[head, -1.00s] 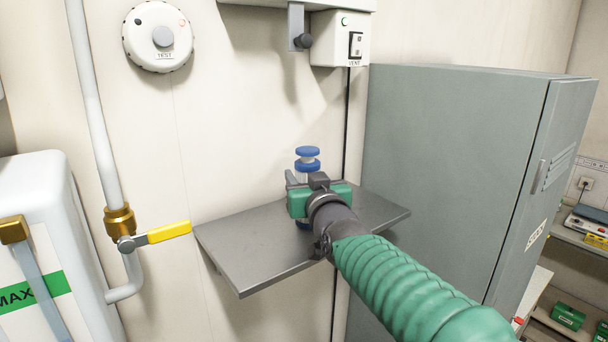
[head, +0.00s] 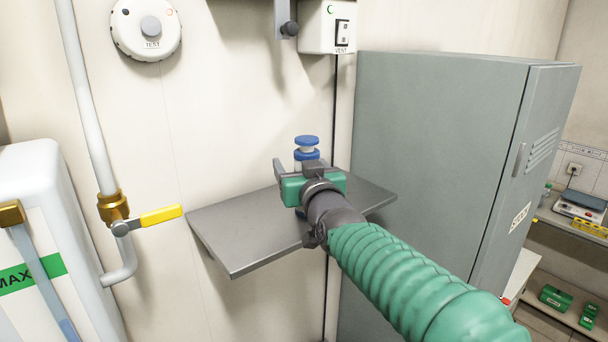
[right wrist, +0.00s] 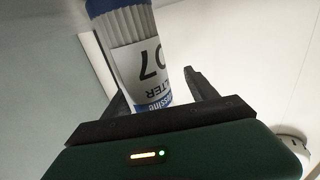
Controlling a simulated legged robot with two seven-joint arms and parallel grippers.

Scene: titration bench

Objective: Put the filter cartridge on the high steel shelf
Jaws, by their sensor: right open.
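The filter cartridge (head: 306,148), white with blue ends, stands upright at the steel shelf (head: 240,240), mostly hidden behind my right gripper in the head view. In the head view the right gripper (head: 290,168) is over the shelf. Whether the cartridge's base touches the shelf is hidden. My left gripper is not in view.
A grey cabinet (head: 430,180) stands close to the right of the shelf. A pipe valve with a yellow handle (head: 160,216) is at the shelf's left edge. A switch box (head: 327,27) hangs on the wall above. The shelf's left part is bare.

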